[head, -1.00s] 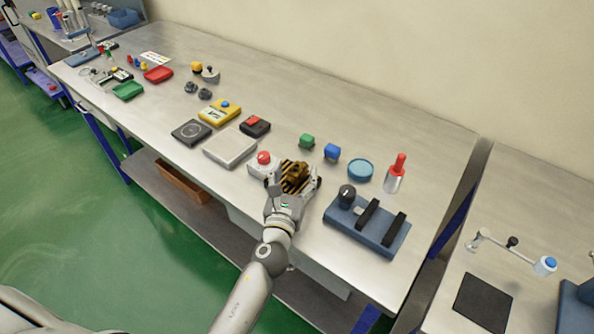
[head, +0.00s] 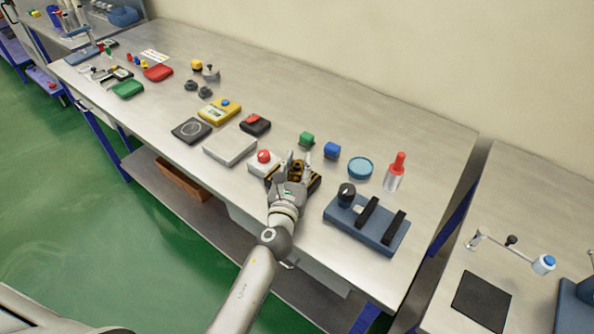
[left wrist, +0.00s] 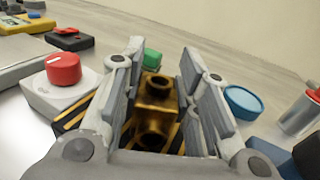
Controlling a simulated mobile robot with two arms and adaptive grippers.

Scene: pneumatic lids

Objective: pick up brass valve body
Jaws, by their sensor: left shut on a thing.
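The brass valve body (left wrist: 155,105) stands between the fingers of my left gripper (left wrist: 158,85) in the left wrist view. In the head view the brass valve body (head: 297,168) shows as a small brown-gold piece at the tips of my left gripper (head: 297,165). The gripper is shut on it. Under it lies a black and yellow striped base (head: 313,183), partly hidden by the gripper. I cannot tell whether the valve body touches that base. My right gripper is not in view.
A white box with a red knob (head: 264,158) stands close on the left. A blue fixture with black bars (head: 366,226) stands on the right.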

